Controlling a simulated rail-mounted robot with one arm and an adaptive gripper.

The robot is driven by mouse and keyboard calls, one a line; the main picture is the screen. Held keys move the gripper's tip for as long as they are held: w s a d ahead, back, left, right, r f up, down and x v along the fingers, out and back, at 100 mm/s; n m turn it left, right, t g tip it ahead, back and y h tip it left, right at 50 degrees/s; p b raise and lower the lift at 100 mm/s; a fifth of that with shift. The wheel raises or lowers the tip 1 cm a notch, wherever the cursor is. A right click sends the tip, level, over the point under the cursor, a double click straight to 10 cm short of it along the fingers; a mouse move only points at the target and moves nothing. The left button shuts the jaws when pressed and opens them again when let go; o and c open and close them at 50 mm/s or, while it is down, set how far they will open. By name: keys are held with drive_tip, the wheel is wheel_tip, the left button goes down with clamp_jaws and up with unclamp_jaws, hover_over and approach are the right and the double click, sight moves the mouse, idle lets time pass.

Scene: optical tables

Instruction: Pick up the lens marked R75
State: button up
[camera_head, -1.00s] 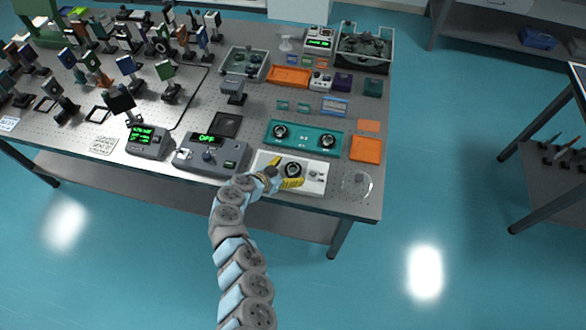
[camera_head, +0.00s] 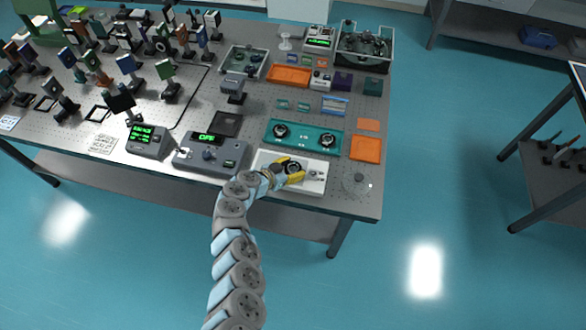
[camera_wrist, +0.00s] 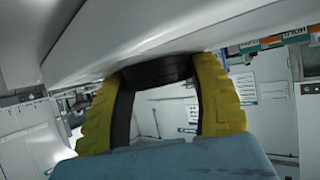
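A round black-rimmed lens (camera_head: 294,167) is at the white tray (camera_head: 311,187) near the table's front edge. No R75 marking can be read on it. My gripper (camera_head: 297,171) reaches over the tray from the left, its yellow fingers closed in on both sides of this lens. In the wrist view the lens shows as a dark disc (camera_wrist: 157,70) between the two fingers, which appear to touch its rim. The pale tray surface is close above it in that view. I cannot tell whether the lens is clear of the tray.
A teal tray (camera_head: 304,146) with two black round mounts lies behind the white tray. A grey box reading OFF (camera_head: 213,154) stands to the left. A clear round dish (camera_head: 357,186) and an orange tray (camera_head: 365,149) are to the right. Many mounted optics crowd the table's left.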

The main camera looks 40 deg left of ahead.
sight(293, 167)
drive_tip(key=c, duration=0.4)
drive_tip(key=shift+a+r, duration=0.1)
drive_tip(key=shift+r, duration=1.55)
drive_tip(key=shift+s+d+r, duration=0.45)
drive_tip(key=shift+s+r, duration=0.15)
drive_tip(key=shift+r, duration=0.15)
drive_tip(key=shift+s+d+r, duration=0.4)
drive_tip(key=shift+s+r, duration=0.2)
drive_tip(key=shift+r, duration=0.15)
drive_tip(key=shift+s+d+r+b, duration=0.4)
drive_tip(key=shift+s+d+r, duration=0.65)
drive_tip(key=shift+s, duration=0.55)
drive_tip(key=shift+s+d+r+b, duration=0.35)
drive_tip(key=shift+s+d+r, duration=0.65)
drive_tip(key=shift+s, duration=0.6)
drive_tip(key=shift+s+d+r+b, duration=0.4)
drive_tip(key=shift+s+d+r, duration=0.4)
drive_tip(key=shift+s+r, duration=0.65)
